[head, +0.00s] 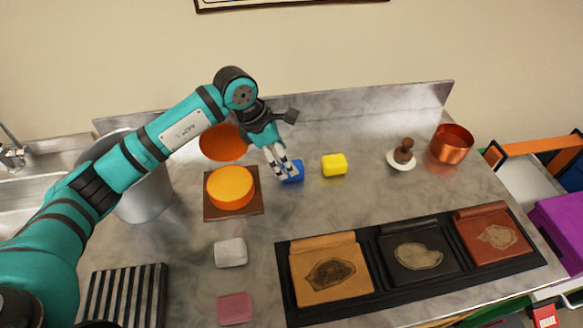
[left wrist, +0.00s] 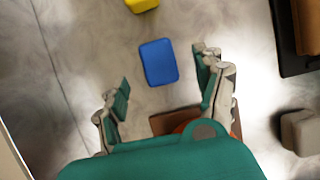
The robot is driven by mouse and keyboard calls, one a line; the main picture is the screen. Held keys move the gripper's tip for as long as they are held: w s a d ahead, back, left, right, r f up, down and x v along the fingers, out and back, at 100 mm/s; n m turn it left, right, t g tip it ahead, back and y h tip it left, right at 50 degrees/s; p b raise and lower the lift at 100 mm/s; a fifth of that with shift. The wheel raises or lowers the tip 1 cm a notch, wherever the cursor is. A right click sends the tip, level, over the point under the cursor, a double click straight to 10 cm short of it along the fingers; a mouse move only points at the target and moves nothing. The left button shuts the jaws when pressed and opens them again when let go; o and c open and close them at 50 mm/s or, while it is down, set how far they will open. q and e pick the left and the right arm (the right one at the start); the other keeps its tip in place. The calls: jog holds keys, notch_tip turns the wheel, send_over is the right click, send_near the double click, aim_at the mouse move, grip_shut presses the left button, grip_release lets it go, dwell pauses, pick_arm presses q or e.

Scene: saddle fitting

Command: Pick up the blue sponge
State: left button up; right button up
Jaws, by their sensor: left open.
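The blue sponge (head: 293,172) lies on the grey marbled counter, partly hidden behind the fingers of my left gripper (head: 283,170) in the head view. In the left wrist view the whole blue sponge (left wrist: 158,62) shows, flat on the counter, beyond the fingertips and between their lines. My left gripper (left wrist: 163,88) is open and empty, its two fingers spread apart. I cannot tell from these frames how high it is above the counter. My right gripper is in neither view.
A yellow sponge (head: 334,164) lies right of the blue one. An orange round block (head: 230,187) sits on a brown board to the left. White (head: 230,252) and pink (head: 235,308) sponges lie nearer. A black tray (head: 452,281) with leather pieces lies front right. A copper pot (head: 452,144) stands back right.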

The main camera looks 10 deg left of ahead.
pick_arm(q)
jog(key=shift+d+f, duration=0.25)
jog(key=shift+f, duration=0.1)
jog(key=p+x, duration=0.1)
jog(key=x, duration=0.2)
jog(key=shift+w+d+f+p, duration=0.15)
jog(key=shift+w+f+p, duration=0.1)
jog(key=shift+p, duration=0.1)
jog(key=shift+d+f, duration=0.15)
jog(key=shift+f, duration=0.2)
jog(key=shift+c, duration=0.2)
jog(key=c, duration=1.1)
notch_tip(320, 180, up, 9)
jog(key=shift+f+b, duration=0.1)
jog(key=shift+b, duration=1)
jog(key=shift+r, duration=0.65)
